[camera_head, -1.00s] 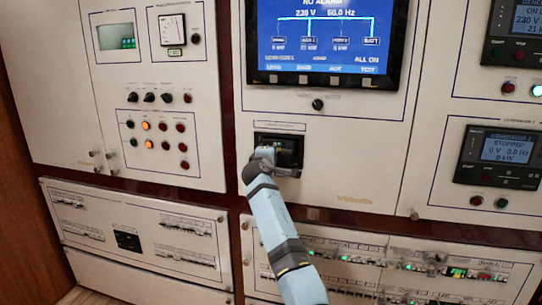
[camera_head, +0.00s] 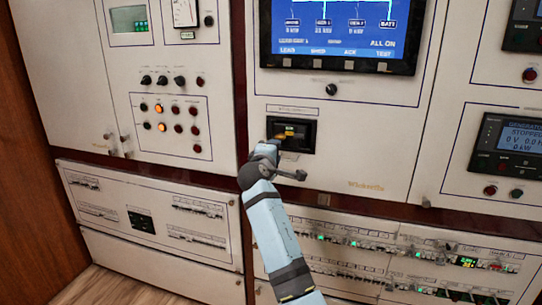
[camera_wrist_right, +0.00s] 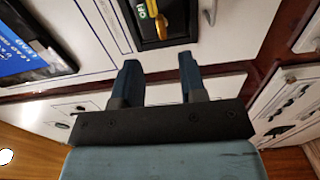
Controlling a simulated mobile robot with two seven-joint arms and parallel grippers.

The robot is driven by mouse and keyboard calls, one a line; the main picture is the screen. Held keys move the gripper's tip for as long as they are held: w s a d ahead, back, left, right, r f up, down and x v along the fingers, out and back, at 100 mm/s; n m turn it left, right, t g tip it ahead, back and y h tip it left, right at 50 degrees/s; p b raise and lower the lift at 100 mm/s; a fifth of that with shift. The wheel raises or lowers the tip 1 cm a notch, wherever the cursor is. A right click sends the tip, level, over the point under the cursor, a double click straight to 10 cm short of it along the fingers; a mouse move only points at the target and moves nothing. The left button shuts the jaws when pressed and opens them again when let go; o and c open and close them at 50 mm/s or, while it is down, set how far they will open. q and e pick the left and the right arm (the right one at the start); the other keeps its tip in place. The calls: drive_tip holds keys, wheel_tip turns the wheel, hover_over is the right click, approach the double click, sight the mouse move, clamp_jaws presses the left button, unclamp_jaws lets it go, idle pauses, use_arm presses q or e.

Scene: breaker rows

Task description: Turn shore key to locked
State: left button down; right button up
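A black recessed switch box (camera_head: 308,139) sits in the middle white panel, with a small yellow part (camera_head: 291,132) inside. The right wrist view shows the box (camera_wrist_right: 176,41) at the top, with a yellow handle (camera_wrist_right: 160,20) and a green label beside it. A small round dark knob (camera_head: 331,89) sits below the screen. I cannot tell which of these is the shore key. My right gripper (camera_head: 269,147) is at the box's lower left; its fingers (camera_wrist_right: 159,62) are apart with nothing between them. My left gripper is not in view.
A lit blue screen (camera_head: 340,32) is above the box. Indicator lights and knobs (camera_head: 169,108) are to the left, and breaker rows (camera_head: 365,244) below. A generator display (camera_head: 520,133) is at the right. A dark lever-like part (camera_head: 288,174) shows beside my wrist.

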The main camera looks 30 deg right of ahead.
drive_tip(key=v, duration=0.3)
drive_tip(key=shift+s, duration=0.1)
idle(0.3)
drive_tip(key=shift+f, duration=0.1)
